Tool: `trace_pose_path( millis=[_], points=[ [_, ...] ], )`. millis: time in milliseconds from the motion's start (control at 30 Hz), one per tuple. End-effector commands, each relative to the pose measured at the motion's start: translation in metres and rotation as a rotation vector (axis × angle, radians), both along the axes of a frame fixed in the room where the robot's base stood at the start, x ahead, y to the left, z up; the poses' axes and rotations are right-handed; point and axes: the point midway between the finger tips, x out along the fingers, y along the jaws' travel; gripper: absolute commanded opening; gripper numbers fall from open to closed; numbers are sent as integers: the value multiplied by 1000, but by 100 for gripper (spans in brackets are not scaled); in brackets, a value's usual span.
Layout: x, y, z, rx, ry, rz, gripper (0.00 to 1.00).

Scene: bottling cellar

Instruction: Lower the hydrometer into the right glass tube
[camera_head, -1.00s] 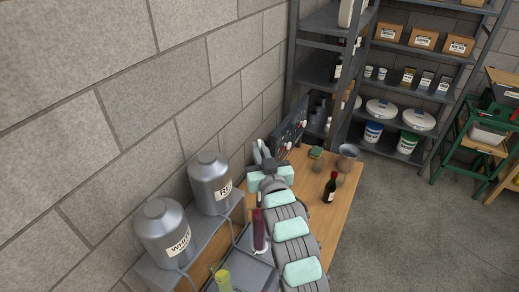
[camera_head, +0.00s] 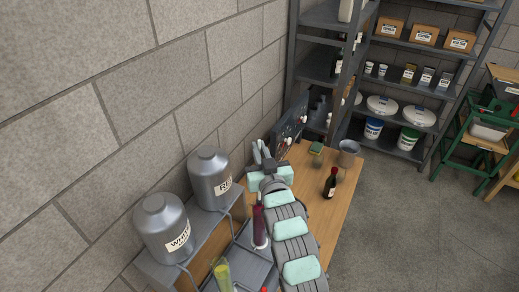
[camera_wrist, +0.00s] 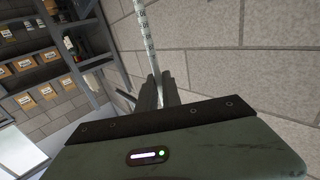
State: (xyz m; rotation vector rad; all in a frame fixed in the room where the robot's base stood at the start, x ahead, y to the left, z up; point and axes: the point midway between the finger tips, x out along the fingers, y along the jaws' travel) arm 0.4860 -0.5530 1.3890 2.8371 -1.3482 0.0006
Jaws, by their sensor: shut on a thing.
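My gripper (camera_head: 261,148) is at the far end of my arm, above the bench near the wall. In the wrist view its fingers (camera_wrist: 160,88) are closed around the hydrometer (camera_wrist: 148,38), a thin pale stem with scale marks. The stem runs up past the fingers; its lower end is hidden. I cannot make out the hydrometer in the head view. The right glass tube (camera_head: 259,226) holds dark red liquid and stands just left of my arm, nearer than the gripper. A second tube (camera_head: 222,274) with yellow liquid stands to its left, nearer the bottom edge.
Two metal canisters, one labelled white (camera_head: 165,229) and one labelled red (camera_head: 210,180), stand on a ledge by the wall. Shelving (camera_head: 338,78) rises behind.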

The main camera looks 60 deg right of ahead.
Motion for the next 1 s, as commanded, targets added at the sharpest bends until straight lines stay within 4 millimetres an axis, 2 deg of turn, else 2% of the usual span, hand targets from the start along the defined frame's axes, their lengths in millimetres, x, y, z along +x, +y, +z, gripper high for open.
trace_pose_path(
  millis=[467,1000],
  points=[
    [0,0,-2,0,0,0,0],
    [0,0,-24,1,1,0,0]
  ],
)
